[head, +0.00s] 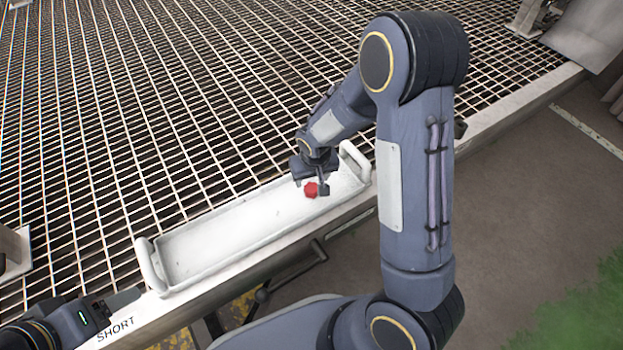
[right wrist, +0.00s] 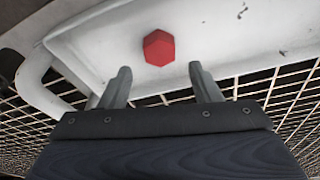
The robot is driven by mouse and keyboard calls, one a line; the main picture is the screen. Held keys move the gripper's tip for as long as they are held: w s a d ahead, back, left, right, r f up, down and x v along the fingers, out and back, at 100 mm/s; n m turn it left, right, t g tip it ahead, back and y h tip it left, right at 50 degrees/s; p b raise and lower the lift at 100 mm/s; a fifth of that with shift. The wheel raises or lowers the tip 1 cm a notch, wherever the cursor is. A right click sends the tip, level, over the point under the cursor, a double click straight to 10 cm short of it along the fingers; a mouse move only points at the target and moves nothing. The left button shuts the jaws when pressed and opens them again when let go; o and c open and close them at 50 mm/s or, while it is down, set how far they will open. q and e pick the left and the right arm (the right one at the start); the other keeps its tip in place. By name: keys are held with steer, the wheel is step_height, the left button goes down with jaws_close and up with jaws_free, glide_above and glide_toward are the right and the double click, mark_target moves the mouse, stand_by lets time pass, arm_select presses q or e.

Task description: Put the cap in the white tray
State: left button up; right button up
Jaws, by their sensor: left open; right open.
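The red cap (head: 311,189) is in the right part of the long white tray (head: 215,242). In the right wrist view the hexagonal cap (right wrist: 158,47) appears against the tray's white surface (right wrist: 235,35). My right gripper (right wrist: 161,78) is open. The cap shows just beyond its two fingertips, centred between them, with no finger seen closed on it. In the head view the right gripper (head: 310,184) is over the tray and its fingers flank the cap. My left gripper (head: 122,301) is open and empty at the lower left, near the tray's left end; part of it is cut off.
The tray has a raised handle at each end, left (head: 150,265) and right (head: 356,160). It sits along the edge of a metal grating (head: 150,110). A pale rail marked SHORT (head: 116,329) runs in front. The grating behind the tray is largely clear.

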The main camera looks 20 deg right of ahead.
steer(key=s+r+m+t+y+p, duration=0.1)
steer(key=s+r, duration=0.4)
steer(key=r, duration=0.4)
steer(key=s+r+y+p, duration=0.1)
steer(key=s+r+y, duration=0.1)
steer(key=s+r, duration=0.55)
arm_select(q)
step_height(320, 180, up, 3)
arm_select(e)
steer(key=s+a+r+t+y, duration=0.1)
steer(key=s+a+r+t, duration=0.1)
steer(key=s+r, duration=0.4)
steer(key=s, duration=0.4)
steer(key=shift+s+r+n, duration=0.2)
steer(key=shift+n, duration=0.2)
steer(key=shift+r, duration=0.1)
arm_select(q)
step_height(320, 180, up, 31)
steer(key=p, duration=3.1)
arm_select(e)
step_height(320, 180, up, 31)
arm_select(q)
steer(key=shift+c, duration=0.3)
arm_select(e)
steer(key=shift+c, duration=0.3)
